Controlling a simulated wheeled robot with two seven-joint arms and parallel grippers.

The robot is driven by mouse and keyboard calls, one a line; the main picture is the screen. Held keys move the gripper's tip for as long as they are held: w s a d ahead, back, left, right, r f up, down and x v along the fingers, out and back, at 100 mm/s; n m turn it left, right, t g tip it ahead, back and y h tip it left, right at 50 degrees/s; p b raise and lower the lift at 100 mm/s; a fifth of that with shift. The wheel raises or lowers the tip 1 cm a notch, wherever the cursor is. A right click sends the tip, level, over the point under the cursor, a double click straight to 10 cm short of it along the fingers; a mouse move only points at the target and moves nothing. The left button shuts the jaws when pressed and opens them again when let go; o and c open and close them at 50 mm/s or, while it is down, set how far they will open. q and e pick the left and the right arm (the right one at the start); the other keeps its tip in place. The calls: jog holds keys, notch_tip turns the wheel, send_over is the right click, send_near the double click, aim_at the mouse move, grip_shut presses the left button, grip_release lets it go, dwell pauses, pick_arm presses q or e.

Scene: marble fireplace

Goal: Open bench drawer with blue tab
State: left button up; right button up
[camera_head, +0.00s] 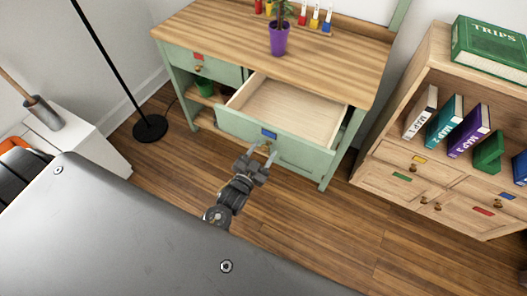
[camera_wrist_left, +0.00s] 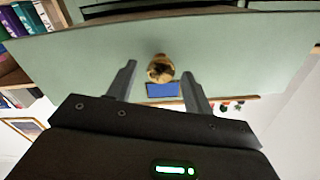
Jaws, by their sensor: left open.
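The green wooden bench (camera_head: 330,50) stands at the top middle of the head view. Its drawer with the blue tab (camera_head: 269,134) is pulled out, and its bare wooden inside shows empty. My left gripper (camera_head: 262,154) is at the drawer's front, just below the blue tab. In the left wrist view my left gripper's fingers (camera_wrist_left: 160,80) are open, one on each side of the round brass knob (camera_wrist_left: 160,68). The blue tab also shows there (camera_wrist_left: 163,89), beside the knob. I cannot tell whether the fingers touch the knob. My right gripper is not in view.
A shut drawer with a red tab (camera_head: 198,57) is at the bench's left. A purple plant pot (camera_head: 279,39) stands on the bench top. A wooden bookcase (camera_head: 375,172) stands at the right. A black lamp base (camera_head: 150,128) is on the floor at left. Wooden floor (camera_head: 320,235) in front is clear.

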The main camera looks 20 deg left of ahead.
pick_arm(q)
jog(key=s, duration=1)
jog(key=shift+s+a, duration=0.25)
jog(key=shift+a, duration=0.1)
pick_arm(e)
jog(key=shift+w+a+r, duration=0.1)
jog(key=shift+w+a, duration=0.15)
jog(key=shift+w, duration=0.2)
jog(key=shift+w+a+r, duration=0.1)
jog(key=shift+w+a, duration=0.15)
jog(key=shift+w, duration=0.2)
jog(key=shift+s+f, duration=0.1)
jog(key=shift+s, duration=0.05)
